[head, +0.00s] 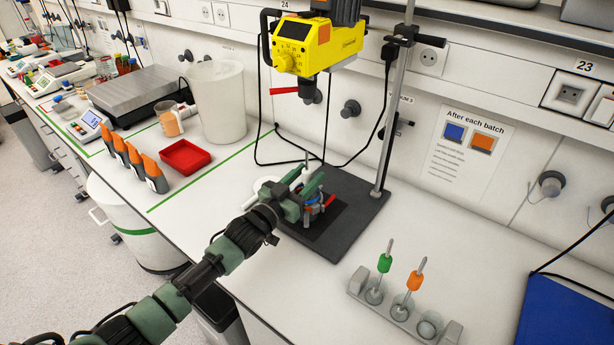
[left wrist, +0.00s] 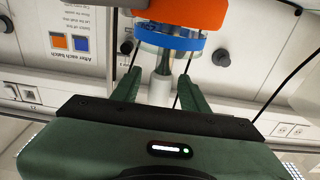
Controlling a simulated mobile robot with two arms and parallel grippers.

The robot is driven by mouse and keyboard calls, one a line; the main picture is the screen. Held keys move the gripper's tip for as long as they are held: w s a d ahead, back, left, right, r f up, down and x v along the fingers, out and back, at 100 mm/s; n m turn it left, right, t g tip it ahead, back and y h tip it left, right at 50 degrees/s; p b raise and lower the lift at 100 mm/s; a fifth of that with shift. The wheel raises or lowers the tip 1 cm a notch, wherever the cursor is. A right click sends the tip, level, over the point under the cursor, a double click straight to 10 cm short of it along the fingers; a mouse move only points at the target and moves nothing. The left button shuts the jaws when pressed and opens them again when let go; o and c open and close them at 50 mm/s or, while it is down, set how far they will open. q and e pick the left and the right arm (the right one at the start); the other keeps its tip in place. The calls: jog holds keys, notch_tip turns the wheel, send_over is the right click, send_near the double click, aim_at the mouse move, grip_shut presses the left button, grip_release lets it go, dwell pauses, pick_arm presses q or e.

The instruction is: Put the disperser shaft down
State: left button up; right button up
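The disperser shaft is a thin metal rod (head: 306,158) standing upright at the stand. My right gripper is out of view.
A shaft rack (head: 398,313) in front right holds a green-collared shaft (head: 384,263) and an orange-collared shaft (head: 415,280); its right place looks empty. The yellow disperser motor (head: 318,45) hangs above. The stand's pole (head: 394,120) rises on the right.

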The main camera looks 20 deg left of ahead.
pick_arm(q)
jog(key=shift+r, duration=0.15)
jog(key=shift+r+p, duration=0.25)
jog(key=shift+p, duration=0.1)
jog(key=b+v, duration=0.3)
jog(key=v, duration=0.9)
jog(key=shift+f, duration=0.15)
